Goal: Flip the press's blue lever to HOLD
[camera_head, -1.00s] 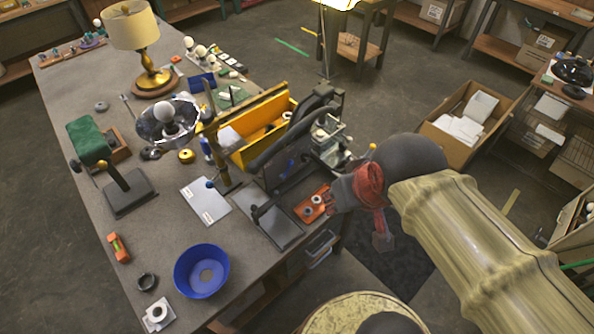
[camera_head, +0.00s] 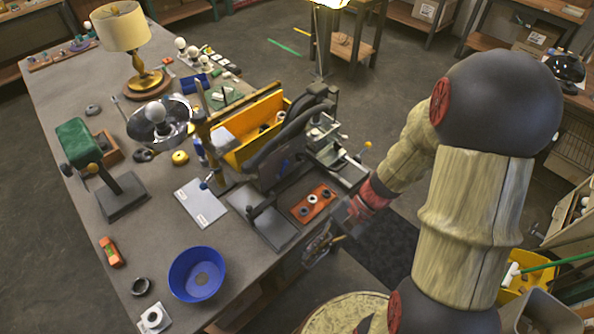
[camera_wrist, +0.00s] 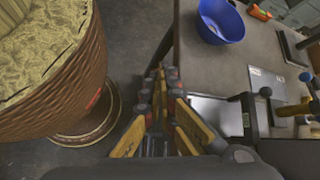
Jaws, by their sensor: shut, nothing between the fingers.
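The black press (camera_head: 285,150), with a curved frame and a flat base plate (camera_head: 270,228), stands near the table's right edge. A small dark-blue knob (camera_head: 205,184), which looks like the lever's end, shows at its left side beside a post. It also seems to show in the wrist view (camera_wrist: 305,77). I cannot read any HOLD mark or tell the lever's setting. My gripper (camera_head: 318,250) is shut and empty, beyond the table's edge and apart from the press. In the wrist view, its fingers (camera_wrist: 163,80) point toward the gap beside the table.
A blue bowl (camera_head: 197,272) sits near the table's front edge. A white card (camera_head: 200,203) and an orange tray (camera_head: 313,203) lie beside the base plate. A yellow bin (camera_head: 250,128) stands behind the press. A round wicker-sided stool (camera_wrist: 60,75) is close to my gripper's left.

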